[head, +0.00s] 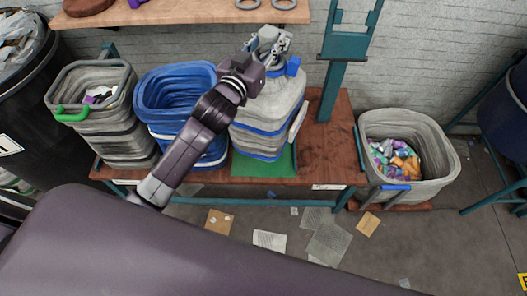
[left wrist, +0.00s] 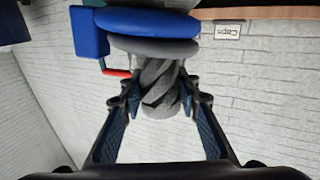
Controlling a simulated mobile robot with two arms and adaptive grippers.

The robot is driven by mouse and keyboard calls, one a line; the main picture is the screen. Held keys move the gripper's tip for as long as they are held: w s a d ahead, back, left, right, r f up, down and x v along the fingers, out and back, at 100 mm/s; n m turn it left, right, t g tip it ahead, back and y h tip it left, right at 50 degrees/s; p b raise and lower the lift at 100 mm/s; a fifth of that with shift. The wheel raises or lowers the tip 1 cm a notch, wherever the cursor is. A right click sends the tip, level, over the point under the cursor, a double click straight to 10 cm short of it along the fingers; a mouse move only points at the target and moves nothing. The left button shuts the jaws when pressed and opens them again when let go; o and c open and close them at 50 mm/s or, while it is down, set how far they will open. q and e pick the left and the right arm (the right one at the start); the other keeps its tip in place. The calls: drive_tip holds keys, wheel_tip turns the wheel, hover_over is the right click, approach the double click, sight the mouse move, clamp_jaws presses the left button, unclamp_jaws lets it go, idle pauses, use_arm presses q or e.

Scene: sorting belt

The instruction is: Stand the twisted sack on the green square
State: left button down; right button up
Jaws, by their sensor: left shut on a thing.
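The twisted sack (head: 268,102) is grey with blue bands and stands upright, over the green square (head: 262,166). The square shows along its front and right edges. I cannot tell whether the sack's base fully rests on it. My left gripper (head: 268,44) is at the top of the sack, shut on its twisted neck. In the left wrist view the grey twisted neck (left wrist: 160,88) sits between the two fingers of the left gripper (left wrist: 160,104). My right gripper is not in view.
A blue bin (head: 178,88) and a grey bin with a green handle (head: 92,112) stand left of the sack. A teal post (head: 333,85) rises behind its right side. A grey bin of colourful pieces (head: 430,128) stands at right. A wooden shelf (head: 195,17) is above.

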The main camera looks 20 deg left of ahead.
use_arm(q)
drive_tip(key=w, duration=0.1)
drive_tip(key=w+a+r, duration=0.1)
drive_tip(key=w+r, duration=0.1)
drive_tip(key=shift+w+a+r, duration=0.15)
drive_tip(key=shift+a+r, duration=0.1)
drive_tip(key=shift+a, duration=0.1)
drive_tip(key=shift+w+a+f, duration=0.1)
drive_tip(key=shift+f, duration=0.05)
wheel_tip(320, 180, down, 15)
drive_tip(key=shift+w+r+b, duration=0.1)
drive_tip(key=shift+r+b, duration=0.1)
drive_tip(key=shift+b, duration=0.45)
wheel_tip(320, 180, down, 5)
drive_tip(key=shift+r+b, duration=0.1)
drive_tip(key=shift+b, duration=0.4)
drive_tip(key=c, duration=1.9)
unclamp_jaws()
drive_tip(key=shift+f, duration=0.45)
drive_tip(key=o, duration=0.5)
drive_tip(key=shift+r, duration=0.1)
drive_tip(key=shift+c, duration=0.2)
